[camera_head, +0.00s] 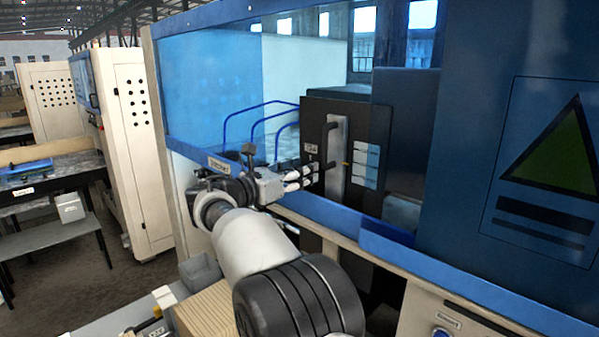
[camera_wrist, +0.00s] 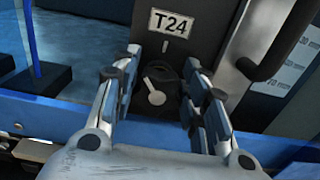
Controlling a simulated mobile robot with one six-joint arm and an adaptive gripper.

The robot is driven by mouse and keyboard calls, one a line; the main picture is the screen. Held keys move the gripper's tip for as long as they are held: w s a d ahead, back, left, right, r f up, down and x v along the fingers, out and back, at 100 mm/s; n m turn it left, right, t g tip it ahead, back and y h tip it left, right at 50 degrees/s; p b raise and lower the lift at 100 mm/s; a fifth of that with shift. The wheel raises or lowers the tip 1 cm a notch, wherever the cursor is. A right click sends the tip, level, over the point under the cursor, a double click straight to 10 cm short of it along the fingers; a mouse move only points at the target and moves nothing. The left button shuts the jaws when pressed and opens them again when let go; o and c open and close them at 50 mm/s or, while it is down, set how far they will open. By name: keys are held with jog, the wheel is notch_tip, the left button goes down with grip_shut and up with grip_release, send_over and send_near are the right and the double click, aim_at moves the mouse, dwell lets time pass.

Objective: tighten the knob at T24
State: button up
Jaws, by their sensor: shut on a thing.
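The T24 label (camera_wrist: 172,24) is a white plate on the dark panel in the wrist view, with a small pale mark below it. Under that is the knob (camera_wrist: 155,92), dark with a pale pointer that has a round end and slants down in the picture. My gripper (camera_wrist: 162,62) has one finger on each side of the knob and is shut on it. The exact contact is hard to see. In the head view my gripper (camera_head: 303,178) reaches the dark panel below a small label (camera_head: 311,149); the knob is hidden there.
A dark handle (camera_wrist: 266,55) on a metal plate stands right of the knob; it also shows in the head view (camera_head: 332,155). A blue rail (camera_head: 325,216) runs below my gripper. Blue curved tubes (camera_head: 262,125) stand to the left, inside the machine.

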jog(key=c, duration=0.4)
jog(key=shift+c, duration=0.2)
jog(key=shift+m, duration=0.3)
jog(key=shift+s+d+m+b, duration=0.15)
jog(key=shift+m+b, duration=1.4)
jog(key=shift+m, duration=1.15)
jog(key=o, duration=0.9)
jog(key=shift+o, duration=0.4)
